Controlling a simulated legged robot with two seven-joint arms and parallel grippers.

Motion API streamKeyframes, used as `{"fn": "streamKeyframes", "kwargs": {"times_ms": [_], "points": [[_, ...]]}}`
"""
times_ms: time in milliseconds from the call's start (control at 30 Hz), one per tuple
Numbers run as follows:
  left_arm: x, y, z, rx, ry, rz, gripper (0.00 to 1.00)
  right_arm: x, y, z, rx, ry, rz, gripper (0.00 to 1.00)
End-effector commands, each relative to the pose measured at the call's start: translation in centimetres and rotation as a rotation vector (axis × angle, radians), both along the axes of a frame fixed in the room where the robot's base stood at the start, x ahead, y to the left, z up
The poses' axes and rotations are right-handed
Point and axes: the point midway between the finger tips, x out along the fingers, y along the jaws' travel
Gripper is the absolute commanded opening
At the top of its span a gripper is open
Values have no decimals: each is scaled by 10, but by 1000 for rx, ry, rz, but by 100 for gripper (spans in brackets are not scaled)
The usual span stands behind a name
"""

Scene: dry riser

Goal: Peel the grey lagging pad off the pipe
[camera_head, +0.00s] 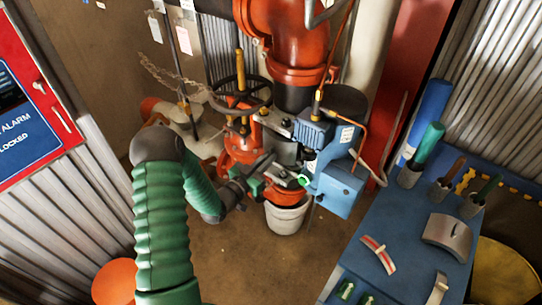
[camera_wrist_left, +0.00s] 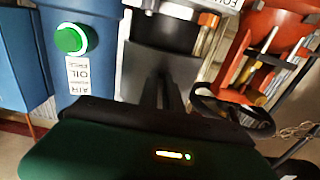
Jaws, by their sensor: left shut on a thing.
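My left gripper (camera_head: 285,175) reaches in from the left, low between the orange valve and the blue machine. In the head view the grey pad (camera_head: 284,152) is small and partly covered by the gripper. My right gripper is not in view.
The blue machine (camera_head: 338,188) with a lit green button (camera_wrist_left: 72,39) stands close by. The orange valve (camera_head: 240,150) has a dark handwheel (camera_wrist_left: 232,105). A white bucket (camera_head: 286,217) stands below. The blue bench (camera_head: 400,215) at the right holds curved pieces and tools.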

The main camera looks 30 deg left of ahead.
Motion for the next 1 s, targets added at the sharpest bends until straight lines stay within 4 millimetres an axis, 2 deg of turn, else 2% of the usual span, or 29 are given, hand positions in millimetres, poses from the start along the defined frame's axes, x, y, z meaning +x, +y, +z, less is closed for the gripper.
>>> {"fn": "streamKeyframes", "kwargs": {"times_ms": [700, 1000], "points": [[-66, 4, 0, -1, 0, -2, 0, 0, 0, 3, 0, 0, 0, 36], [-69, 4, 0, 0, -1, -2, 0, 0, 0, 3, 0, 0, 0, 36]]}}
